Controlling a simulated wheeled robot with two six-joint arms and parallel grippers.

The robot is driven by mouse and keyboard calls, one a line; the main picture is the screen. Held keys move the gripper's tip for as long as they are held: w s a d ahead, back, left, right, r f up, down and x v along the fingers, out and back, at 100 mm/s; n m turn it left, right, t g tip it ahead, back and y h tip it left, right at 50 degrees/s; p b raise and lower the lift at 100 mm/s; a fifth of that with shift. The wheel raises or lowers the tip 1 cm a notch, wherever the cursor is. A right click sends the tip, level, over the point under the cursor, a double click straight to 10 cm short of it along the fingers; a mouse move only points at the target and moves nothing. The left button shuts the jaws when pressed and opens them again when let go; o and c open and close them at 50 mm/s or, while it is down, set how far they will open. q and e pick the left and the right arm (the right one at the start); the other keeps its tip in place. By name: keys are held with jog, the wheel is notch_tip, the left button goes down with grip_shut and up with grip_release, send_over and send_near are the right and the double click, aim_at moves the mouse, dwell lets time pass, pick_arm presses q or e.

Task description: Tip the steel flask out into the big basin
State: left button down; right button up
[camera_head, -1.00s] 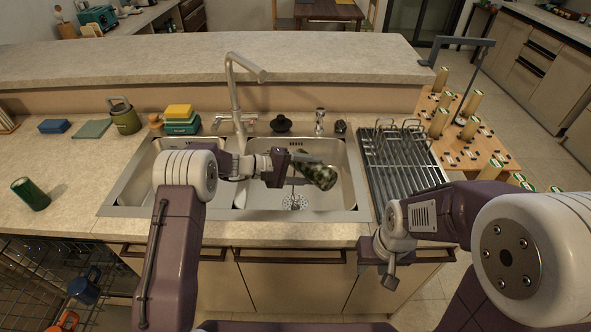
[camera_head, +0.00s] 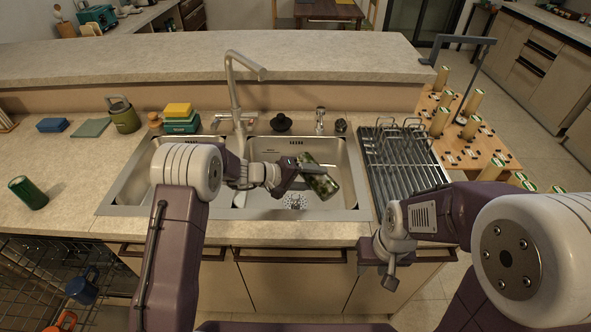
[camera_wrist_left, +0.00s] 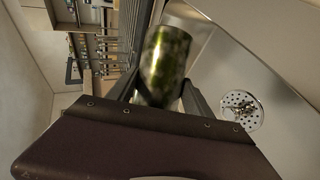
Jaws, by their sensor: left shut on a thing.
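The steel flask (camera_head: 319,178) is a shiny cylinder mirroring green and dark tones. My left gripper (camera_head: 303,170) is shut on it and holds it tilted over the right bowl of the sink. In the left wrist view the flask (camera_wrist_left: 163,62) sits between the two fingers. Its mouth and any contents cannot be made out. The big basin (camera_head: 262,207) is the right bowl of the double steel sink, with a drain (camera_wrist_left: 243,108) below the flask. My right gripper (camera_head: 383,268) hangs in front of the counter at the right, away from the sink; its fingers are unclear.
A tall tap (camera_head: 236,95) stands behind the sink's middle. A wire drying rack (camera_head: 402,165) is right of the basin. The counter left of the sink is mostly clear.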

aim_at(320, 181)
pick_arm(q)
jog(key=f+m+t+y+b, duration=0.1)
jog(key=b, duration=0.6)
jog(key=f+m+t+y+b, duration=0.1)
jog(key=f+m+b, duration=0.1)
jog(key=b, duration=0.6)
jog(key=s+d+f+m+t+y+b, duration=0.1)
jog(key=m+t+b, duration=0.1)
jog(key=b, duration=0.6)
jog(key=shift+f+y, duration=0.25)
jog(key=shift+y, duration=0.15)
jog(key=r, duration=0.1)
jog(key=r+m, duration=0.1)
jog(key=r+t, duration=0.1)
jog(key=shift+s+d+y, duration=0.35)
jog(key=shift+d+y, duration=0.05)
jog(key=shift+s+d+m+t+b, duration=0.1)
jog(key=shift+s+m+t+b, duration=0.15)
jog(key=shift+m+t+b, duration=0.5)
jog(key=shift+s+r+y, duration=0.1)
jog(key=shift+r+y, duration=0.3)
jog(key=shift+r, duration=0.35)
jog(key=shift+d+r+m+t+p, duration=0.1)
jog(key=shift+r+m+t+p, duration=0.35)
jog(key=shift+r+m+p, duration=0.15)
jog(key=shift+r, duration=0.15)
notch_tip(320, 181, up, 5)
jog(key=p, duration=0.5)
jog(key=shift+f, duration=0.2)
